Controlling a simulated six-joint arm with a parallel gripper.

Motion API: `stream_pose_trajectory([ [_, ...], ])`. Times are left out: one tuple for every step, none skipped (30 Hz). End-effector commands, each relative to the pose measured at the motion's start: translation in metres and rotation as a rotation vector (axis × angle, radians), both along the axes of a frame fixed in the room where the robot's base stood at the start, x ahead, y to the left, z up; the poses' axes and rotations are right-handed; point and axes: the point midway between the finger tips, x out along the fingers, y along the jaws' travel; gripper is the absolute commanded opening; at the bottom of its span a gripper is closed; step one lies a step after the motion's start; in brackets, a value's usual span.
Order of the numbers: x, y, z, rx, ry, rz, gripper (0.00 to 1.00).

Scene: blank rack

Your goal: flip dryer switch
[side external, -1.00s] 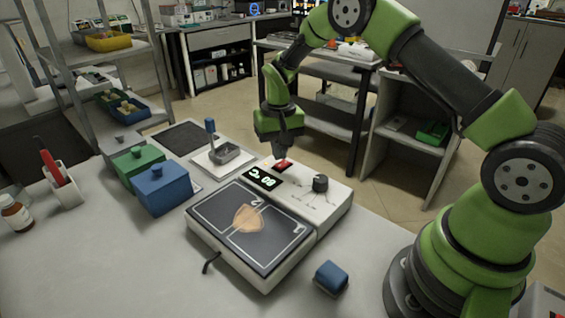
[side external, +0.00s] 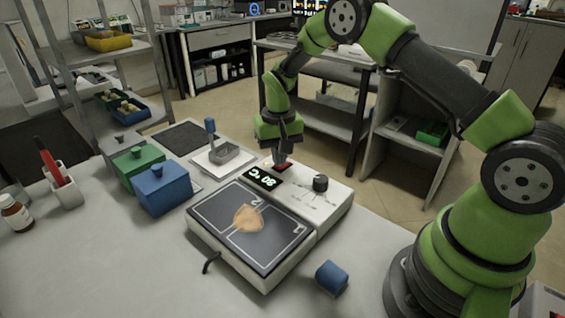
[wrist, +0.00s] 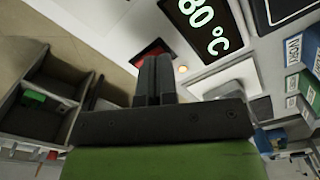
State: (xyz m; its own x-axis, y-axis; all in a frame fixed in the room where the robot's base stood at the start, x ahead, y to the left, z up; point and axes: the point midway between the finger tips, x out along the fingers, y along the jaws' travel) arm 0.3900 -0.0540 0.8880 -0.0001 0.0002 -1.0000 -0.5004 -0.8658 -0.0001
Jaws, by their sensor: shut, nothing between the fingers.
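The dryer (side external: 322,206) is a white box with a dark top plate (side external: 218,213) and a tan shape lying on the plate. Its control panel carries a black knob (side external: 320,183), a lit display (side external: 263,178) reading about 80 °C, and a red switch (side external: 284,167). My gripper (side external: 282,160) is shut and empty, pointing down with its tips at the red switch. In the wrist view the shut fingers (wrist: 153,75) partly cover the red switch (wrist: 150,54); an orange light (wrist: 183,69) glows beside it. I cannot see exactly how the tips meet the switch.
Blue (side external: 163,189) and green (side external: 137,163) lidded boxes stand left of the dryer. A tray with a blue-handled tool (side external: 222,152) is behind it. A small blue block (side external: 332,277) lies in front.

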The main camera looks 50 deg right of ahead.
Motion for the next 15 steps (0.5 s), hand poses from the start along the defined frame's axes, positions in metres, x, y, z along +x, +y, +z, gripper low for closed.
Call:
stream_pose_trajectory([
  [-0.0001,0.0001,-0.001,0.0,0.0,0.0,0.0],
  [-0.0001,0.0001,-0.0014,0.0,0.0,0.0,0.0],
  [-0.0001,0.0001,-0.0021,0.0,0.0,0.0,0.0],
  [-0.0001,0.0001,-0.0026,0.001,0.001,0.0,0.0],
  [-0.0001,0.0001,-0.0031,0.001,0.001,0.0,0.0],
  [-0.0001,0.0001,-0.0037,0.0,0.0,0.0,0.0],
  [-0.0001,0.0,-0.0042,0.0,0.0,0.0,0.0],
  [-0.0001,0.0,-0.0046,0.0,0.0,0.0,0.0],
  [-0.0001,0.0,-0.0053,0.0,0.0,0.0,0.0],
  [-0.0001,0.0,-0.0057,0.0,0.0,0.0,0.0],
  [-0.0001,0.0,-0.0062,0.0,0.0,0.0,0.0],
  [-0.0001,0.0,-0.0067,0.0,0.0,0.0,0.0],
  [-0.0001,0.0,-0.0072,0.0,0.0,0.0,0.0],
  [-0.0001,0.0,-0.0076,0.0,0.0,0.0,0.0],
  [-0.0001,0.0,-0.0082,0.0,0.0,0.0,0.0],
])
